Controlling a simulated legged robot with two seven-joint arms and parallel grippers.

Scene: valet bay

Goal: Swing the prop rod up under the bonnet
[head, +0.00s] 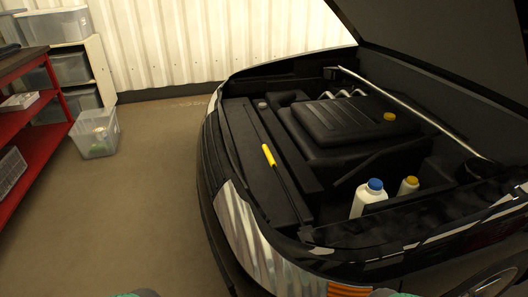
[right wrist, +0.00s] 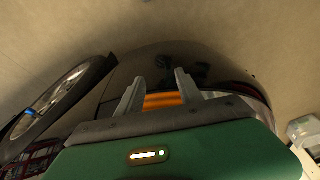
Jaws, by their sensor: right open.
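The prop rod is a thin black rod with a yellow grip (head: 268,155). It lies down along the front of the engine bay, its grip about midway. The bonnet (head: 450,40) stands raised at the upper right, its underside dark. My right gripper (right wrist: 159,78) is open with nothing between its fingers, pointing at the car's front corner by an orange lamp (right wrist: 162,100). In the head view only slivers of teal and grey show at the bottom edge, one left and one right. The left sliver seems to be my left gripper (head: 142,293); its fingers are hidden.
A silver bar (head: 410,108) crosses the engine bay. A white bottle with blue cap (head: 368,197) and a yellow cap (head: 411,181) stand at the near side. Left are a red cart (head: 40,150), shelves and a clear bin (head: 95,135). The floor between is clear.

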